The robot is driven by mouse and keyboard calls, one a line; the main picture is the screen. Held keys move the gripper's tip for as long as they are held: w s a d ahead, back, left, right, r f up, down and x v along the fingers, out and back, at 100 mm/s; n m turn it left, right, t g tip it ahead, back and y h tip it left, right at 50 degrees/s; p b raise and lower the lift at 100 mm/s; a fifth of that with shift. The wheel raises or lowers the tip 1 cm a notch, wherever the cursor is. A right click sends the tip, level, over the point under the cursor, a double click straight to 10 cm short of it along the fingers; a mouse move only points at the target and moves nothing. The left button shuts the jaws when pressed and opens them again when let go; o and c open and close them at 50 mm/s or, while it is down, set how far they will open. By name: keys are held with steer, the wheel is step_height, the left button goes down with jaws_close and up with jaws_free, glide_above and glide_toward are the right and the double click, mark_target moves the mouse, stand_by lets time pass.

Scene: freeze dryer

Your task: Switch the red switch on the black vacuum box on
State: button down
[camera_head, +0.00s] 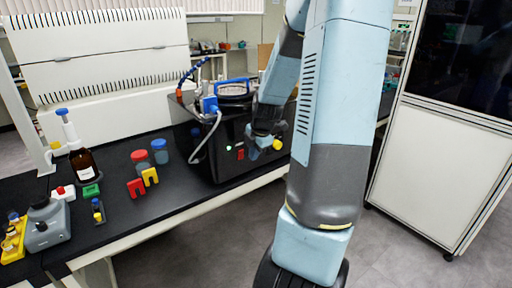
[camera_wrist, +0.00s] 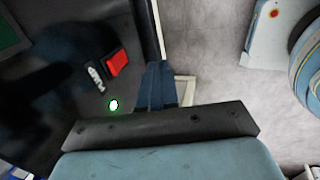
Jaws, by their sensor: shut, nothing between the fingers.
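The black vacuum box (camera_head: 222,168) stands on the bench in the middle of the head view. The red switch (camera_head: 240,154) is low on its front face. In the wrist view the red switch (camera_wrist: 117,62) lies left of my fingertips, with a visible gap in the picture. A green light (camera_wrist: 113,105) glows on the same face; it also shows in the head view (camera_head: 229,148). My gripper (camera_wrist: 159,66) is shut and empty, in front of the box face. In the head view my gripper (camera_head: 255,146) is just right of the switch, and contact cannot be told.
A yellow knob (camera_head: 277,144) is right of my gripper. Hoses and a blue fitting (camera_head: 210,104) are at the box's upper left. A brown bottle (camera_head: 84,164) and coloured pieces stand left on the bench. A white cabinet (camera_head: 435,175) is at right; open floor lies between.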

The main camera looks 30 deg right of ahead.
steer(key=s+r, duration=0.2)
steer(key=r, duration=0.1)
steer(key=s+r, duration=0.1)
steer(key=shift+s+r, duration=0.1)
steer(key=shift+r, duration=0.3)
